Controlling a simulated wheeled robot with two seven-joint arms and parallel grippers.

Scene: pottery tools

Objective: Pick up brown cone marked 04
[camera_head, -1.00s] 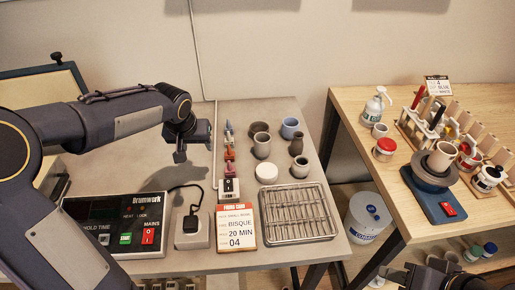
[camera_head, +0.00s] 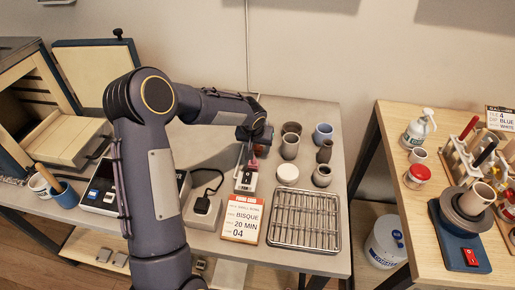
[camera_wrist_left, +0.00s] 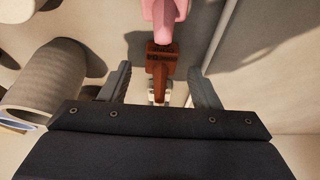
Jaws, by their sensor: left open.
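My left gripper (camera_head: 257,146) is over the row of small cones on the grey table, and its arm hides most of the row in the head view. In the left wrist view the open left gripper (camera_wrist_left: 160,88) has one finger on each side of a reddish-brown cone (camera_wrist_left: 160,66). No grip on the brown cone shows. My right gripper is out of view.
A firing card (camera_head: 242,218) reading Bisque, 20 min, 04 lies in front of a small block (camera_head: 246,179). A wire rack (camera_head: 305,218) is to its right.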

